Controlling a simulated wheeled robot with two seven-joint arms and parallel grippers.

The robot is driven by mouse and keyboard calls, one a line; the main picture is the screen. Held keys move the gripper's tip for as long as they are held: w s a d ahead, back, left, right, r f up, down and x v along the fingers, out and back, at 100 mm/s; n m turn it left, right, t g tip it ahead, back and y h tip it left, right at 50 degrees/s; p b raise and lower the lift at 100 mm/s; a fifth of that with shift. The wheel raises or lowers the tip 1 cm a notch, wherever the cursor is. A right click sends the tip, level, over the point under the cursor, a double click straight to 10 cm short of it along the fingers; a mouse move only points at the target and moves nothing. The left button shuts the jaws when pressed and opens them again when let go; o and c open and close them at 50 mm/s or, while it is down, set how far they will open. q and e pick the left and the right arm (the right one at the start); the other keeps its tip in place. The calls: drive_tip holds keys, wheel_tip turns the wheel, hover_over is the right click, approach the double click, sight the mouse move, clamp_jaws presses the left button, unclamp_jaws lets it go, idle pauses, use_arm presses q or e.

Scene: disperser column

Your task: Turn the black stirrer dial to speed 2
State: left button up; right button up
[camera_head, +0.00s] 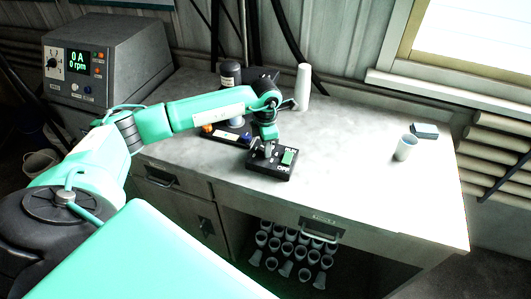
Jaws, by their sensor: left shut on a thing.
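A small black control box (284,171) with a green panel and white markings stands on the pale benchtop, near its front edge. My left arm reaches over the bench from the left. My left gripper (267,151) points down at the left part of this box and is shut on the black stirrer dial there. The fingers hide most of the dial, and its pointer and speed setting cannot be read. My right gripper is not in view.
A grey instrument (100,65) reading "0 A" and "0 rpm" stands at the back left. A white cylinder (303,87) stands behind my gripper. A pale cup (405,147) and a small dark box (425,131) are at the right. The bench's right middle is clear.

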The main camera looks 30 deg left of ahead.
use_arm(q)
drive_tip(key=m+b, duration=0.5)
drive_tip(key=shift+f+m+b, duration=0.2)
drive_tip(key=shift+m+b, duration=0.45)
drive_tip(key=shift+m, duration=0.05)
drive_tip(key=shift+r+m+b, duration=0.1)
drive_tip(key=shift+m+b, duration=0.5)
drive_tip(key=shift+m, duration=0.1)
drive_tip(key=shift+r+m+b, duration=0.15)
drive_tip(key=shift+m+b, duration=0.55)
drive_tip(key=shift+m, duration=0.2)
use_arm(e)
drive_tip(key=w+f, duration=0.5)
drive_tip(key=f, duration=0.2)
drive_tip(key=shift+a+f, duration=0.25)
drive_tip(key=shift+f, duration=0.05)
use_arm(q)
drive_tip(key=o, duration=1)
